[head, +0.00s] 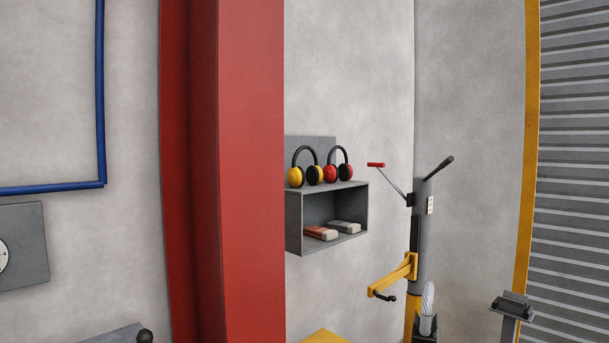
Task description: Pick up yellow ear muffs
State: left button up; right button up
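The yellow ear muffs (296,177) have yellow cups and a black headband. They stand upright on top of a grey wall shelf (293,222), at its left side. Red ear muffs (330,173) stand beside them on the right, very close. Neither of my grippers is in the head view, so their state and place do not show.
A wide red column (250,170) stands left of the shelf, in front of the wall. Inside the shelf lie an orange-and-grey block (321,233) and a grey one (344,227). A grey post (422,230) with a yellow arm (392,276) stands to the right.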

aim_at(296, 176)
jog(key=i+l+u, duration=0.1)
jog(key=i+l, duration=0.25)
jog(key=i+l+u, duration=0.1)
jog(key=i+l, duration=0.25)
jog(key=l, duration=0.25)
